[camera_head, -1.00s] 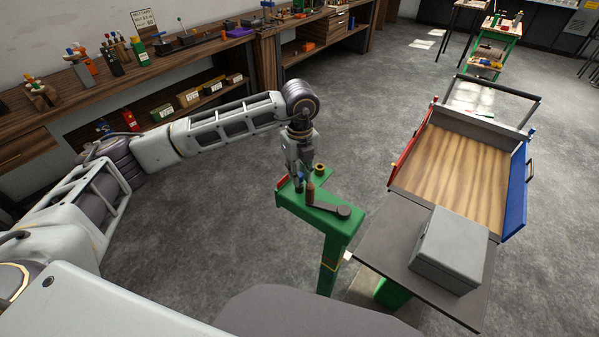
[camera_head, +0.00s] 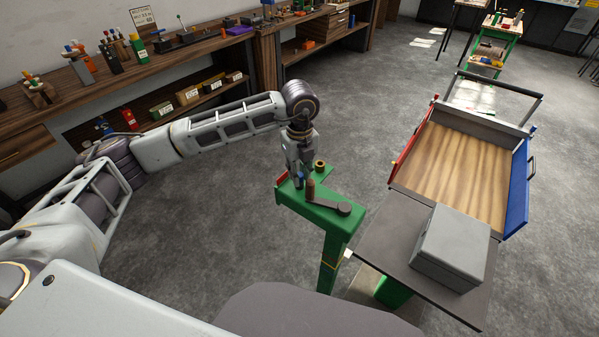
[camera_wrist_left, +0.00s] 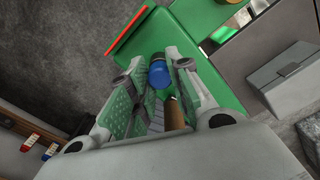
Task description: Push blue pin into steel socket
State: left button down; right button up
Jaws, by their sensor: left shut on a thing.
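The blue pin (camera_wrist_left: 160,74) shows as a blue knob between the finger pads of my left gripper (camera_wrist_left: 157,66) in the left wrist view. A small part of the pin (camera_head: 300,175) shows at the fingertips in the head view. My left gripper (camera_head: 299,177) points down at the green stand (camera_head: 330,218) and is shut on the pin, close above or at its top. I cannot make out the steel socket; the pin's lower end is hidden, so I cannot tell whether it is inside. My right gripper is not in view.
A crank with a brown handle (camera_head: 310,189) and dark arm (camera_head: 331,207) stands right beside the gripper. A brass-coloured cylinder (camera_head: 320,166) is behind it. A grey box (camera_head: 450,248) sits on a dark table to the right.

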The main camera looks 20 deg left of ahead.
aim_at(300, 174)
pick_arm(q)
jog(key=shift+f, duration=0.15)
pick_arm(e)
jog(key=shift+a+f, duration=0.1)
pick_arm(q)
jog(key=c, duration=1.6)
grip_release()
jog(key=shift+c, duration=0.2)
jog(key=shift+o, duration=2)
notch_tip(300, 174, up, 12)
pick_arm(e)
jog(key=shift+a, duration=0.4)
pick_arm(q)
jog(key=shift+m, duration=0.3)
